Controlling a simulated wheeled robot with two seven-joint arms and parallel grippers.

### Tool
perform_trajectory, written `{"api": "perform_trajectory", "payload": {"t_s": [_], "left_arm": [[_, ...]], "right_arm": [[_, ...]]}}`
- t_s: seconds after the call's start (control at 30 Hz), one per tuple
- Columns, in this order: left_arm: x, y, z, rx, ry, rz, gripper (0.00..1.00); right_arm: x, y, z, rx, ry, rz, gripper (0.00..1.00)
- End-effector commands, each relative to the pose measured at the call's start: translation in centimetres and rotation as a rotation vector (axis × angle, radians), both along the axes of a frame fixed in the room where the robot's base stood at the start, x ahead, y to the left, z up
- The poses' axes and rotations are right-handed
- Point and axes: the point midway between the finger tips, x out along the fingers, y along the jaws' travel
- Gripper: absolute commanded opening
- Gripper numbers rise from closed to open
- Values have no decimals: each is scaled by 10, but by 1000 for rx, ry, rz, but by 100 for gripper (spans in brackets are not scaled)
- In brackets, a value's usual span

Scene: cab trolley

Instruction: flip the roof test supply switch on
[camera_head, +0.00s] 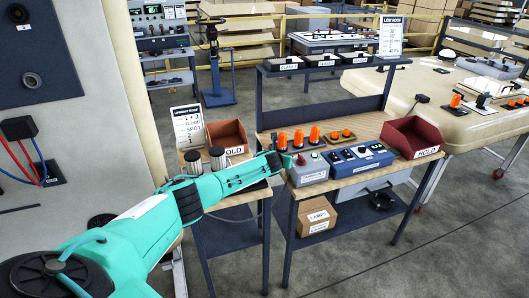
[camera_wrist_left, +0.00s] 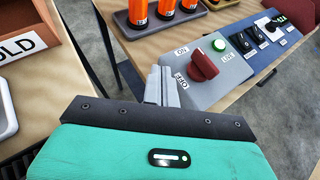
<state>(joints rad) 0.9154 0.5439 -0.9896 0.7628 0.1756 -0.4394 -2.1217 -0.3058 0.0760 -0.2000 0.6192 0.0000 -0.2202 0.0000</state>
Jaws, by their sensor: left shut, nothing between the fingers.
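A grey supply box (camera_head: 309,176) stands on the wooden bench, left of a blue switch box. In the left wrist view the grey box (camera_wrist_left: 224,82) carries a red switch handle (camera_wrist_left: 204,66), an ON label beyond it, a second label nearer the fingers, and a bright green lamp (camera_wrist_left: 219,45) marked LIVE. I cannot tell which label the handle points to. My left gripper (camera_head: 284,163) is at the box's left side; in the wrist view its shut, empty fingers (camera_wrist_left: 162,80) are left of the red handle, apart from it. The right gripper is not in view.
The blue switch box (camera_head: 359,161) sits to the right, and orange-capped items (camera_head: 298,138) stand behind. A red bin (camera_head: 412,138) is at the bench's right end. Open floor lies in front.

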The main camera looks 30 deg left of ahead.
Motion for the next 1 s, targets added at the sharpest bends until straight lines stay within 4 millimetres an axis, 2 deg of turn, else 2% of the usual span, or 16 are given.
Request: {"api": "perform_trajectory", "payload": {"t_s": [0.13,0.37,0.5,0.7,1.0], "left_arm": [[-14,10,7,3,1,-1,0],[-36,27,22,2,1,0,0],[-47,35,30,2,2,0,0],[-56,41,37,2,3,0,0],[-58,42,39,1,2,0,0]], "right_arm": [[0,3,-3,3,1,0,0],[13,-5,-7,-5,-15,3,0],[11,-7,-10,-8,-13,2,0],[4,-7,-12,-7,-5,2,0],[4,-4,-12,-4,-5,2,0]]}}
